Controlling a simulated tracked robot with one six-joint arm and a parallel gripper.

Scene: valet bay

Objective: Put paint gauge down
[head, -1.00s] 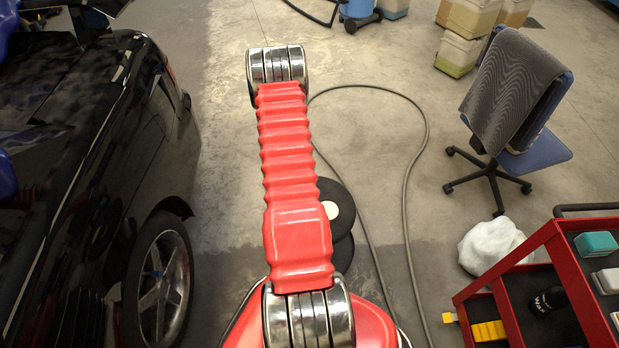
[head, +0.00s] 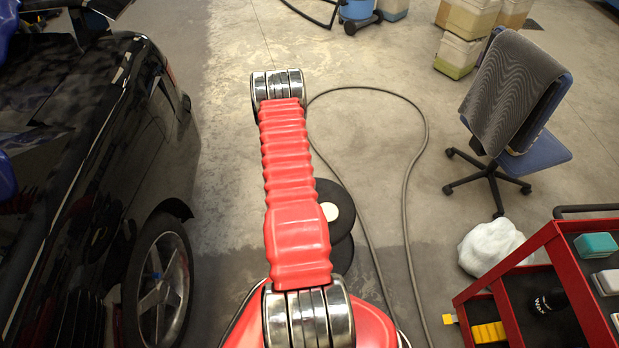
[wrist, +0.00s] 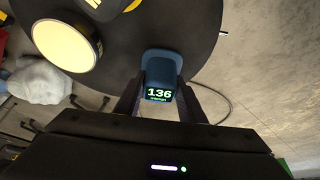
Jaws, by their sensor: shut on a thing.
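In the wrist view the paint gauge (wrist: 161,72) is a small dark blue device with a lit screen reading 136. My gripper (wrist: 160,88) is shut on it, with one dark finger on each side. Beyond the gauge is a black round top (wrist: 120,55), and the gauge overlaps its edge in the picture. I cannot tell whether they touch. The black top also shows in the head view (head: 337,192), partly behind my red arm. My gripper and the gauge are hidden in the head view.
A cream round pad (wrist: 62,36) lies on the black top, with yellow-and-black items near it. A black car (head: 75,190) stands left. A red cart (head: 515,315), a white cloth bundle (head: 490,247) and an office chair (head: 512,110) stand right. A hose (head: 415,180) loops over the floor.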

